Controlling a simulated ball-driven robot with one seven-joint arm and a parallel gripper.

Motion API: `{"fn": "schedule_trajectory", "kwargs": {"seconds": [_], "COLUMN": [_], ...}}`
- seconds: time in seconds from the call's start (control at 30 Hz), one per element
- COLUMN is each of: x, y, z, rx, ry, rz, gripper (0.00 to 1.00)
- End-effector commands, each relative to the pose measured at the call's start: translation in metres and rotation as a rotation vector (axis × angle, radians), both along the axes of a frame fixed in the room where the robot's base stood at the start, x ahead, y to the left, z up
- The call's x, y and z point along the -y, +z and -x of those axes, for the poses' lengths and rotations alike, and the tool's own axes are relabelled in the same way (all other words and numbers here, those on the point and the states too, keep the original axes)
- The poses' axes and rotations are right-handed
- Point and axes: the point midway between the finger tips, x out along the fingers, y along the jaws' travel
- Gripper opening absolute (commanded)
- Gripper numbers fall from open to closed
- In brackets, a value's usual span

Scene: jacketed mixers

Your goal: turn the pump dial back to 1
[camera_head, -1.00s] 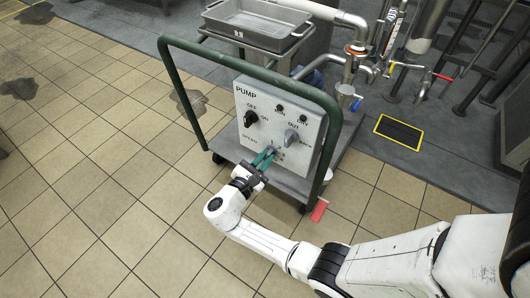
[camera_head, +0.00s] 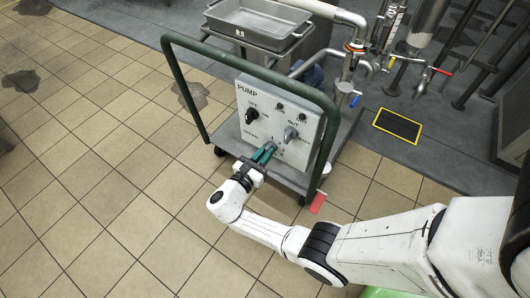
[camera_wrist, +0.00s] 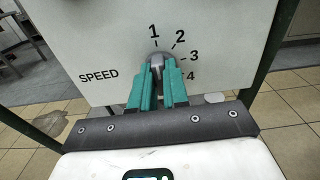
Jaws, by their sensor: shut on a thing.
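The pump panel (camera_head: 262,128) is a pale box marked PUMP on a green-framed cart. Its speed dial (camera_wrist: 157,58) is a small grey knob, with SPEED at its left and the numbers 1 to 4 from above it round to its right. My gripper (camera_wrist: 159,72) has teal fingers shut on the dial, one on each side. The dial's upper part shows between the fingertips and points up, close to the 1; its lower part is hidden. In the head view my gripper (camera_head: 266,152) reaches the lower part of the panel and hides the dial.
A black knob (camera_head: 252,115) marked OFF and ON and a grey knob (camera_head: 290,133) near OUT sit above on the panel. The green cart handle (camera_head: 180,80) arches around it. Pipes with valves (camera_head: 355,60) stand behind. Tiled floor at the left is open.

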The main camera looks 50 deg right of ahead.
Motion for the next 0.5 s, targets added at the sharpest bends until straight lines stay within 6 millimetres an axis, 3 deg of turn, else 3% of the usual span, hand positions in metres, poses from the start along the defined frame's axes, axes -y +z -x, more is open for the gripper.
{"fn": "schedule_trajectory", "kwargs": {"seconds": [0.1, 0.13, 0.37, 0.5], "x": [-0.0004, -0.0004, -0.0003, -0.0002], "y": [-0.0011, -0.0011, -0.0006, -0.0003], "z": [0.0006, 0.0006, 0.0003, 0.0001], "rx": [-0.004, -0.004, -0.002, -0.001], "ry": [0.001, 0.001, 0.001, 0.001], "rz": [-0.001, -0.001, 0.0, 0.0], "gripper": [0.0, 0.16, 0.38, 0.4]}}
